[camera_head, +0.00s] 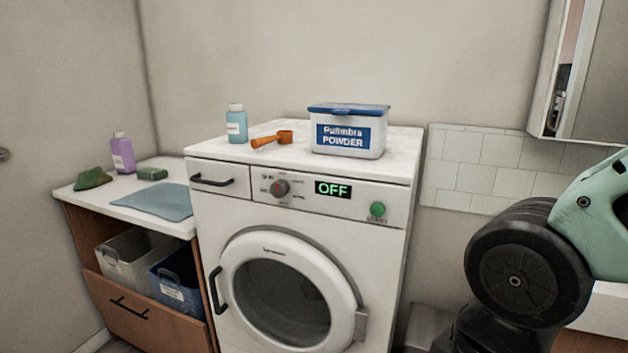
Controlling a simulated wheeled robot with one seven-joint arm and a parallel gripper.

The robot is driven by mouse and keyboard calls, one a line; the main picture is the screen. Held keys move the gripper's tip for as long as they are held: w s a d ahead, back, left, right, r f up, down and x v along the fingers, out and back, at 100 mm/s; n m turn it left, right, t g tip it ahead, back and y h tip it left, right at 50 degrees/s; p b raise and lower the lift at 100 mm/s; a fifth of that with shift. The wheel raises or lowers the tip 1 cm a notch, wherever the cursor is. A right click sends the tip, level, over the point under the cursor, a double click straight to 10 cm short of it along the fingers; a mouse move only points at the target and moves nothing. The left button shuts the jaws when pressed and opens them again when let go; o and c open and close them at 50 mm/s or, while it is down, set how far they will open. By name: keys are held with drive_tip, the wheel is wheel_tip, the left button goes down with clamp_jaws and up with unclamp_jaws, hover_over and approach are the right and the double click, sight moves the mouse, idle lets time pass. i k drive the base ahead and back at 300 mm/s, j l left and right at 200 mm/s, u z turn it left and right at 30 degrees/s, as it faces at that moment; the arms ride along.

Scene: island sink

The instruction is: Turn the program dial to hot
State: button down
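The program dial (280,188) is a small grey knob on the front panel of the white washing machine (390,262). Small labels ring it, too small to read surely, and a red mark shows on the knob. To its right a display (332,189) reads "OFF" in green. A green start button (377,209) sits farther right on the panel. The round door (350,285) below appears shut. My gripper is not in view; only a green and black part of my arm shows at the right, well apart from the dial.
On the machine stand a powder box (348,148), an orange scoop (272,139) and a blue bottle (236,124). A detergent drawer (217,179) is left of the dial. A counter (123,207) with a cloth stands left, above bins. A mirrored cabinet (587,75) hangs upper right.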

sight(280, 187)
drive_tip(key=j+u, duration=0.25)
drive_tip(key=u, duration=0.25)
drive_tip(key=i+j+u, duration=0.15)
drive_tip(key=u, duration=0.35)
